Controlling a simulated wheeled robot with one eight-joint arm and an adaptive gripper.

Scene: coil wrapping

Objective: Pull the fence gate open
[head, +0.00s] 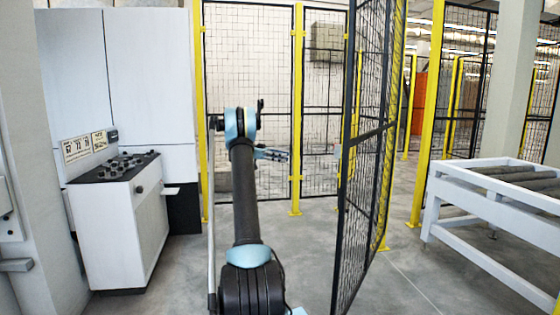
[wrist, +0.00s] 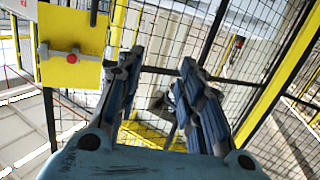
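The fence gate (head: 368,165) is a black mesh panel in the middle of the head view. It stands swung out at an angle from the fence line, its near edge toward me. A small grey piece (head: 337,149) shows at its edge; I cannot tell if it is the handle. My gripper (head: 284,154) is left of the gate, with a visible gap between them in the picture. In the wrist view its two fingers (wrist: 162,62) are apart, with no object held between them. A yellow plate with a red knob (wrist: 72,58) is left of the fingers there.
A white control cabinet (head: 125,225) stands at the left. Fixed mesh fence with yellow posts (head: 297,110) runs behind my arm. A white roller conveyor (head: 480,215) is at the right. Grey floor (head: 395,285) is clear between gate and conveyor.

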